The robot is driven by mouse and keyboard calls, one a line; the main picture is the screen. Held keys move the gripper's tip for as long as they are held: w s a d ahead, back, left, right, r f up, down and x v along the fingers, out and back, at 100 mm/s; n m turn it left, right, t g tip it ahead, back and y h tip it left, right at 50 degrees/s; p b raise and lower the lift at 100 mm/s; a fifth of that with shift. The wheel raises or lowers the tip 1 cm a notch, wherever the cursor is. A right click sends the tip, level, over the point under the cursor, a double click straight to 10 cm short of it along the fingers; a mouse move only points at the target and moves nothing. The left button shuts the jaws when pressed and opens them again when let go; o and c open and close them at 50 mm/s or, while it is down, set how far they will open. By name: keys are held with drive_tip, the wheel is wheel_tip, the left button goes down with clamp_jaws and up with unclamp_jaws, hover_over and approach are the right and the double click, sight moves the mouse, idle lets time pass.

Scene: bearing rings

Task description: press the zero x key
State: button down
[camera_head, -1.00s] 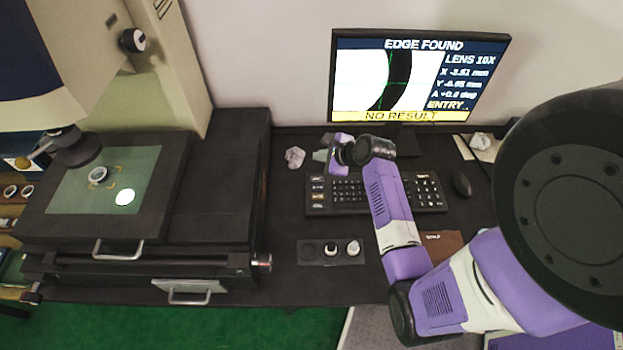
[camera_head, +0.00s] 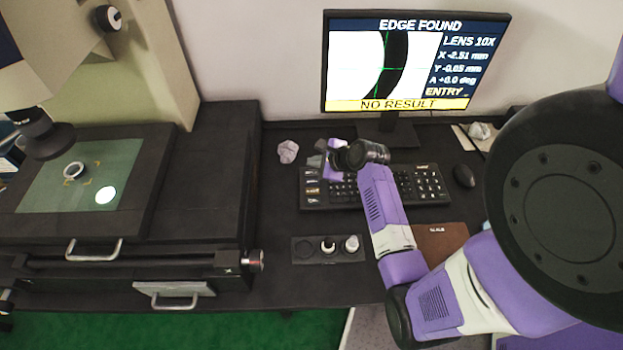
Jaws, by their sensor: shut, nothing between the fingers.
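The black keyboard (camera_head: 402,189) lies on the dark desk below the monitor. A column of function keys (camera_head: 312,189) shows at its left end; their labels are too small to read, so I cannot tell which is the zero x key. My gripper (camera_head: 322,158) is over the left part of the keyboard, near its back edge, with no held thing visible. My arm hides part of the keyboard's middle. The monitor (camera_head: 487,88) reads EDGE FOUND, LENS 10X, X -2.51 mm, Y -0.03 mm, ENTRY and NO RESULT; the small digits are doubtful.
The microscope stage (camera_head: 130,190) at left carries a ring (camera_head: 75,170) beside a bright light spot. A lens tray (camera_head: 301,253) lies before the keyboard. A mouse (camera_head: 464,176) and a brown notebook (camera_head: 440,238) are at right.

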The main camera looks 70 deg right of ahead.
sight(306, 170)
drive_tip(key=shift+f+b, duration=0.3)
drive_tip(key=shift+f, duration=0.7)
drive_tip(key=shift+f, duration=0.15)
idle(1.2)
drive_tip(key=shift+f, duration=0.25)
drive_tip(key=shift+f, duration=0.35)
idle(0.8)
drive_tip(key=shift+r, duration=0.15)
drive_tip(key=shift+r+p, duration=0.65)
drive_tip(key=shift+p, duration=0.3)
wheel_tip(306, 170, up, 5)
drive_tip(key=p, duration=0.5)
idle(0.3)
